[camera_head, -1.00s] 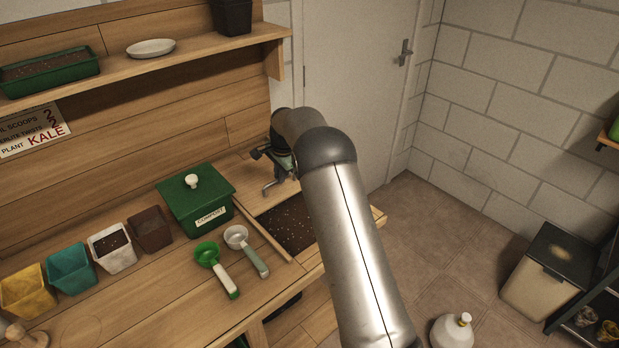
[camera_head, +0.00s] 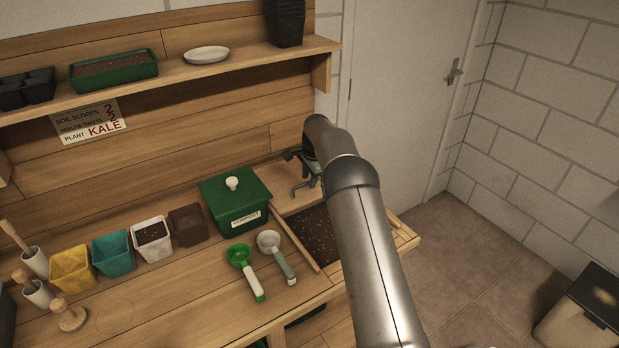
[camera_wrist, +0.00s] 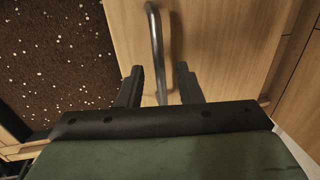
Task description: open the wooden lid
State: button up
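The wooden lid (camera_head: 290,178) lies at the back of the soil bin on the bench. Dark speckled soil (camera_head: 316,232) shows in front of it. In the wrist view the lid (camera_wrist: 225,45) is a pale board with a bent metal bar handle (camera_wrist: 154,45), which also shows in the head view (camera_head: 303,187). My gripper (camera_wrist: 159,86) is open, its dark fingers on either side of the handle's end with gaps showing. I cannot tell whether either finger touches it. In the head view my arm largely covers the gripper (camera_head: 308,165).
A green compost box (camera_head: 235,205) stands just left of the bin. A green scoop (camera_head: 244,270) and a grey scoop (camera_head: 277,257) lie in front of it. Several pots stand farther left. A shelf (camera_head: 190,72) runs above the bench.

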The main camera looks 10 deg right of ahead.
jog(key=s+d+r+b, duration=0.1)
jog(key=s+r+b, duration=0.1)
jog(key=r, duration=1.5)
jog(key=shift+s+d, duration=0.2)
jog(key=shift+s, duration=0.35)
jog(key=s+r+n, duration=0.2)
jog(key=s+n, duration=0.1)
jog(key=s, duration=0.8)
jog(key=s+r+n, duration=0.3)
jog(key=s+n, duration=0.1)
jog(key=s, duration=0.7)
jog(key=s+f+n, duration=0.3)
jog(key=s+f, duration=0.2)
jog(key=s, duration=0.8)
jog(key=s+f+n+g, duration=0.1)
jog(key=s+f+n, duration=0.2)
jog(key=s, duration=1.1)
notch_tip(320, 180, down, 2)
jog(key=shift+s+a+f+n+h, duration=0.1)
jog(key=shift+s+a+n+h, duration=0.2)
jog(key=shift+h, duration=0.1)
